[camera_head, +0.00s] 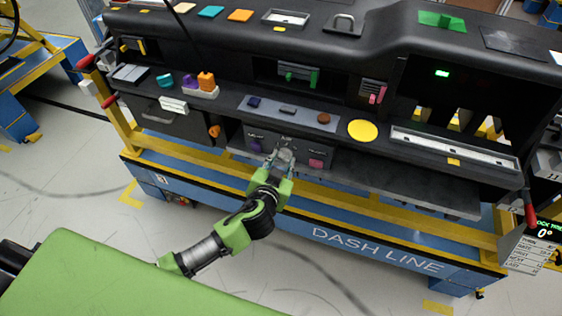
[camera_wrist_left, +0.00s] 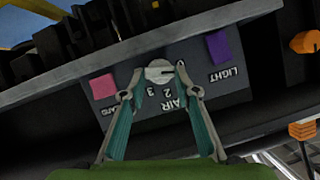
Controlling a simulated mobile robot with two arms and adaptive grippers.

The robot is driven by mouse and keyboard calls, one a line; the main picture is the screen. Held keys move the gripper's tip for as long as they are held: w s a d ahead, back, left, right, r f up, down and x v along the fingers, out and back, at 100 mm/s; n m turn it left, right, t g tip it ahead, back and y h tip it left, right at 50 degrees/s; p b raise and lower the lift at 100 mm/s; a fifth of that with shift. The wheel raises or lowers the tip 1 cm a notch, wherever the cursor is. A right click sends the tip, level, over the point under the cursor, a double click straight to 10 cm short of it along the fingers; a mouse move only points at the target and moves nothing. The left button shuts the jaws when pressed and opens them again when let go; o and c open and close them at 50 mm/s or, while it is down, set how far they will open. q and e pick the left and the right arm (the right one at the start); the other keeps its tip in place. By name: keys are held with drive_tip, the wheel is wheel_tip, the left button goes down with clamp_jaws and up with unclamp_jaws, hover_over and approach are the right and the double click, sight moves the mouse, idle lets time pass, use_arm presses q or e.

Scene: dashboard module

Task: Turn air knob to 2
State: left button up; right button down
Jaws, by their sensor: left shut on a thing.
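The air knob (camera_wrist_left: 157,70) is a round pale grey dial in the middle of a dark panel (camera_wrist_left: 205,97). The white word AIR and the numbers 2 and 3 show below it in the left wrist view, rotated. A small dark mark shows on the right part of its face; I cannot tell which number it points to. My left gripper (camera_wrist_left: 159,88) has its fingertips on either side of the knob and is shut on it. In the head view my left gripper (camera_head: 284,153) reaches the low front panel and hides the knob. My right gripper is not in view.
A pink square (camera_wrist_left: 103,87) and a purple square (camera_wrist_left: 218,47) flank the knob on the panel. An orange knob (camera_wrist_left: 305,42) is farther right in the wrist view. A shelf (camera_head: 330,122) with small parts overhangs the panel; a yellow rail (camera_head: 330,190) runs below.

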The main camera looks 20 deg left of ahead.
use_arm(q)
drive_tip(key=shift+d+f+m+y+b, duration=0.25)
drive_tip(key=shift+m+y+b, duration=0.45)
drive_tip(key=shift+m, duration=0.2)
drive_tip(key=shift+d+f+m+t+y+b, duration=0.15)
drive_tip(key=shift+m+t+y+b, duration=0.35)
drive_tip(key=shift+m+b, duration=0.45)
drive_tip(key=m+b, duration=0.1)
drive_tip(key=m+y+b, duration=0.1)
drive_tip(key=b, duration=0.1)
drive_tip(key=m+t+y+b, duration=0.1)
drive_tip(key=m, duration=0.1)
drive_tip(key=shift+d+f, duration=0.15)
drive_tip(key=shift+f, duration=0.1)
drive_tip(key=shift+m+t+y+b, duration=0.3)
drive_tip(key=shift+m+t+b, duration=0.1)
drive_tip(key=shift+m+b, duration=0.8)
drive_tip(key=shift+r, duration=0.1)
drive_tip(key=o, duration=1.1)
